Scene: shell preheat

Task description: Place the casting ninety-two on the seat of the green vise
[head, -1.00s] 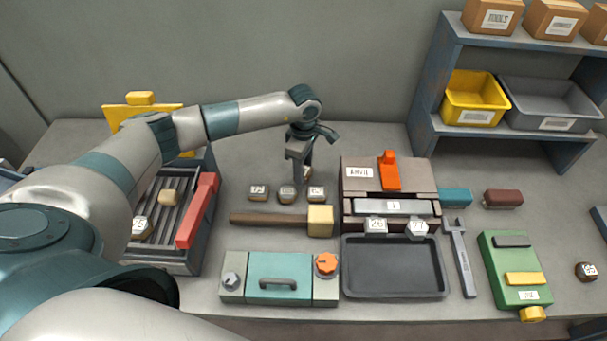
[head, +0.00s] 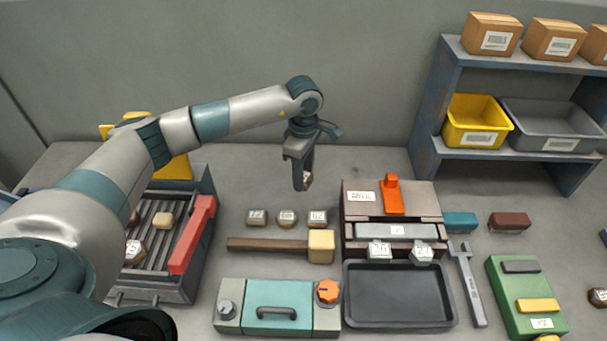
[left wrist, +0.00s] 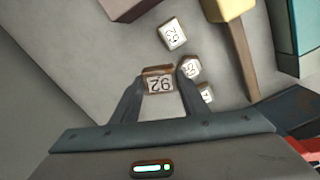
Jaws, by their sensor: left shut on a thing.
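My left gripper (head: 302,184) is above the back middle of the bench, fingers pointing down. It is shut on a small brown casting (left wrist: 159,80) with a white label, which the left wrist view shows between the fingertips; the label seems to read 92. In the head view the casting (head: 308,179) is mostly hidden by the fingers. The green vise (head: 520,289) is at the front right of the bench, well to the right of the gripper. It has a grey jaw and a yellow jaw with a green seat between them. My right gripper is not in view.
Several castings (head: 287,218) sit in a row below the gripper, behind a hammer (head: 270,244). The anvil block (head: 416,203), dark tray (head: 400,318) and wrench (head: 467,285) lie between gripper and vise. A shelf (head: 493,152) stands at the back right.

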